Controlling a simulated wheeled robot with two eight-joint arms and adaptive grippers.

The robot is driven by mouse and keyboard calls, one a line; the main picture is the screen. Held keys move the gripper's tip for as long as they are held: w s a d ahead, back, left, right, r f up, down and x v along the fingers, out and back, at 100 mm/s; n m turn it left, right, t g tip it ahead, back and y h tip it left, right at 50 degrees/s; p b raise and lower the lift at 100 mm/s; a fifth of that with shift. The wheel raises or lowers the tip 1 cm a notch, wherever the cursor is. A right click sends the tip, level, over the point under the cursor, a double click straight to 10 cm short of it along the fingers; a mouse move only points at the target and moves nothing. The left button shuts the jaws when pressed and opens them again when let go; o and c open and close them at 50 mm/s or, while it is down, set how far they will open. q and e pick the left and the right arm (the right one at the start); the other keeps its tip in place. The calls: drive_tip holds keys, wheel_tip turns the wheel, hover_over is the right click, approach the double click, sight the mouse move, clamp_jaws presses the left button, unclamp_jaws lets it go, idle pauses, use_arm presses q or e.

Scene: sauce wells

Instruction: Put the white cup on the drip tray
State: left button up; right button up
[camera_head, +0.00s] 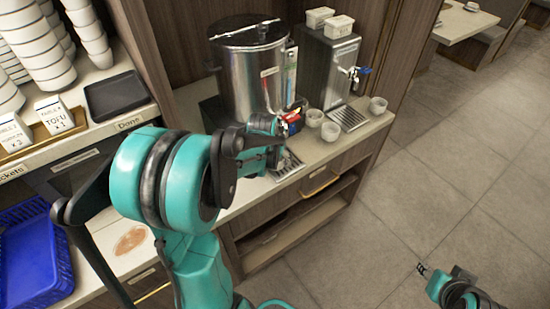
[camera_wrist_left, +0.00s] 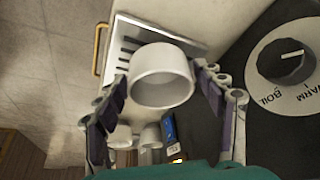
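The white cup (camera_wrist_left: 162,80) is between the fingers of my left gripper (camera_wrist_left: 160,78) in the left wrist view. In the head view my left gripper (camera_head: 280,128) is by the boiler's front, above the drip tray (camera_head: 288,166), and hides the held cup. My right gripper (camera_head: 423,269) is low at the right over the floor, away from the counter, too small to read.
The steel boiler (camera_head: 252,70) stands behind my left gripper; its knob (camera_wrist_left: 287,62) is close by. Other cups (camera_head: 330,131) stand to the right, near a second dispenser (camera_head: 328,65) with its own tray (camera_head: 348,118). A red-and-blue item (camera_head: 292,120) is beside the gripper.

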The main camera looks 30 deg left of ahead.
use_arm(q)
drive_tip(key=shift+r, duration=0.15)
drive_tip(key=shift+r+p, duration=0.3)
drive_tip(key=p+v, duration=0.4)
drive_tip(key=v, duration=0.7)
drive_tip(key=s+d+r+m+t+h, duration=0.1)
drive_tip(key=s+d+r+m+t, duration=0.1)
drive_tip(key=s+d, duration=1)
drive_tip(key=d+t, duration=0.1)
drive_tip(key=d, duration=0.2)
drive_tip(key=shift+d+r+m, duration=0.3)
drive_tip(key=shift+d, duration=0.05)
